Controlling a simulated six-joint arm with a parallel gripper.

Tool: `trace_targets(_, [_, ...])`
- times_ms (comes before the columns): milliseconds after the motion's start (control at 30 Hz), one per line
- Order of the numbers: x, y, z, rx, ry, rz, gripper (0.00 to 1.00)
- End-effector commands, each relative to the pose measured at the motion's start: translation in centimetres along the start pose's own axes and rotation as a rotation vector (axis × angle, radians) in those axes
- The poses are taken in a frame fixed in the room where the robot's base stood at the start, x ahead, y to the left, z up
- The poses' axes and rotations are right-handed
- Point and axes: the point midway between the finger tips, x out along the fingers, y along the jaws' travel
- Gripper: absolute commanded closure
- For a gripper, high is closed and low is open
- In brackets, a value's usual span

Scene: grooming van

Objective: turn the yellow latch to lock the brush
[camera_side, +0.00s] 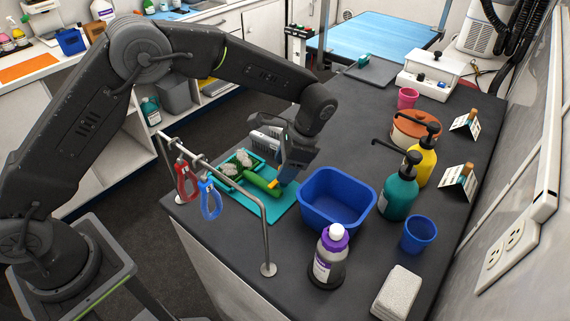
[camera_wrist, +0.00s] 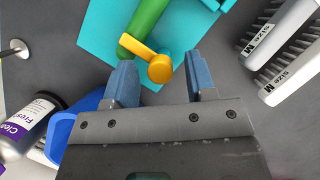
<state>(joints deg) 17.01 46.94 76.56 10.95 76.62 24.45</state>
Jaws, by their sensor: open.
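In the wrist view the hub shows between the blue fingertips of my open gripper (camera_wrist: 160,72), and the lever's end lies just beyond the left fingertip. I cannot tell whether a finger touches it. In the side view my gripper (camera_side: 284,178) points down over the teal mat (camera_side: 280,208), close to the yellow latch (camera_side: 273,184) and the green handle (camera_side: 257,180). The fingertips are partly hidden there.
A blue basin (camera_side: 338,199) stands right of the mat. A metal rail (camera_side: 238,188) with red and blue loops hanging borders the counter's near left. Grey brushes (camera_wrist: 290,65) lie at the right of the wrist view.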

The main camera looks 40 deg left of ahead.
Motion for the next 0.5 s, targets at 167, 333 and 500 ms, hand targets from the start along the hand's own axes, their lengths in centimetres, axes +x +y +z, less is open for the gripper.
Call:
trace_targets(167, [-0.1, 0.0, 0.0, 0.000, 0.000, 0.000, 0.49])
trace_targets(333, [-1.8, 0.0, -0.1, -0.001, 0.003, -0.001, 0.49])
trace_targets(500, [-5.4, 0.0, -0.1, 0.000, 0.005, -0.003, 0.49])
